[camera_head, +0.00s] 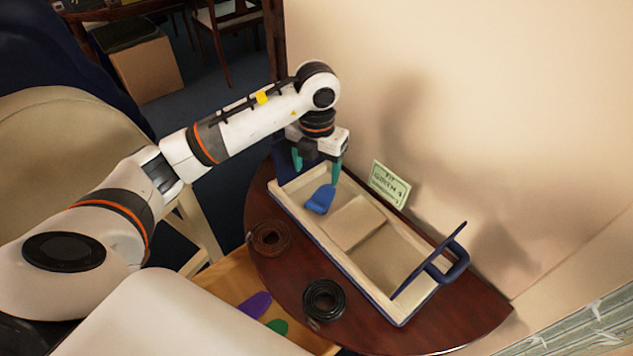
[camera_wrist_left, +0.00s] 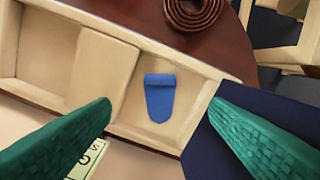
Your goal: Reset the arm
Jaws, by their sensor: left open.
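My left gripper (camera_head: 318,170) has green fingers and hangs over the far left end of a cream tray with a dark blue edge (camera_head: 365,272). It is open and empty, as the spread fingers in the left wrist view (camera_wrist_left: 165,135) show. A blue saddle-like piece (camera_head: 320,199) lies in the tray's left compartment, apart from the fingers. It also shows in the left wrist view (camera_wrist_left: 160,98), between and beyond the fingertips. My right gripper is not in view.
The tray stands on a dark wooden half-round table (camera_head: 470,310) against the wall. A brown coil (camera_head: 268,238) and a black coil (camera_head: 324,299) lie in front. A small sign (camera_head: 389,185) stands behind. A wooden box below holds a purple piece (camera_head: 254,305) and a green piece (camera_head: 277,327).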

